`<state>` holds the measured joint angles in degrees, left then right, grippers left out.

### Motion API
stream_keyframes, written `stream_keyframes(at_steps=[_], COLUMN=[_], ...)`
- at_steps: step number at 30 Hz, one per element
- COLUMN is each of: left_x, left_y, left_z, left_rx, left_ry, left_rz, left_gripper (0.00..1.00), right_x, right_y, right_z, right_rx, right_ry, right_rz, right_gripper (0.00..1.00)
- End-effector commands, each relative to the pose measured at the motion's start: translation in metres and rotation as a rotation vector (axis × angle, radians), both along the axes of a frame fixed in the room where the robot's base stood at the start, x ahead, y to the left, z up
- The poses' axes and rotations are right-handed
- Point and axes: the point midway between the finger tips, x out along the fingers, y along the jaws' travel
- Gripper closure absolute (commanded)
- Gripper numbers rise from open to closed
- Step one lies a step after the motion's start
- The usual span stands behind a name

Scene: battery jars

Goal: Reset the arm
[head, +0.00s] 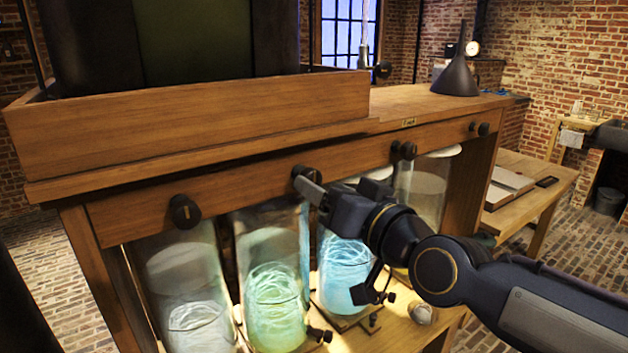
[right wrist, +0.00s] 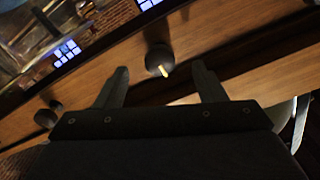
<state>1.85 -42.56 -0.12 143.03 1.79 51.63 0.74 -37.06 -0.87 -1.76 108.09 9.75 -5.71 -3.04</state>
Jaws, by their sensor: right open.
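My right arm comes in from the right in the head view, and its gripper (head: 312,188) is at the wooden front rail, close to a black knob (head: 305,172). In the right wrist view my right gripper (right wrist: 160,84) is open, with its two fingers apart. A round dark knob with a yellow mark (right wrist: 159,60) shows between and beyond the fingertips. Nothing is held. I cannot tell whether a finger touches the knob. My left gripper is not seen in either view.
Glass jars with glowing green (head: 275,300) and blue (head: 343,270) contents stand under the wooden bench (head: 240,115), beside a pale jar (head: 190,300). More knobs (head: 185,211) line the rail. A dark funnel (head: 456,78) stands on top. A side table (head: 535,190) is at right.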

Motion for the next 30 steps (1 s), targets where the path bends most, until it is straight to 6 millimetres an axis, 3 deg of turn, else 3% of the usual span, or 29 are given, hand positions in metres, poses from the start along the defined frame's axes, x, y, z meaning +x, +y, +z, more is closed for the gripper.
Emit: stream_keyframes(at_steps=[6,8,11,15,19,24,27,30], left_x=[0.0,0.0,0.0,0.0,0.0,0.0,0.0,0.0], left_y=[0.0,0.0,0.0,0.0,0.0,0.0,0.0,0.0], left_z=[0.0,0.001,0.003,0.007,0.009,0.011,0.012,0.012], left_rx=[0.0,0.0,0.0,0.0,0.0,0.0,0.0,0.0], left_ry=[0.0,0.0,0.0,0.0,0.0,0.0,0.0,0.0], left_rz=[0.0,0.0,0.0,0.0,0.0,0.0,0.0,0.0], left_gripper=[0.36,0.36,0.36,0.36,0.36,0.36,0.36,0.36], right_x=[-0.001,-0.005,-0.02,-0.069,-0.129,-0.196,-0.22,-0.23], right_y=[-0.01,-0.026,-0.068,-0.131,-0.172,-0.195,-0.199,-0.2], right_z=[-0.007,-0.018,-0.053,-0.122,-0.184,-0.241,-0.259,-0.266], right_rx=[-0.014,-0.034,-0.089,-0.181,-0.244,-0.283,-0.293,-0.297], right_ry=[0.024,0.059,0.172,0.402,0.623,0.852,0.93,0.965], right_rz=[-0.008,-0.02,-0.051,-0.105,-0.149,-0.189,-0.199,-0.202], right_gripper=[0.36,0.36,0.36,0.36,0.36,0.36,0.36,0.36])
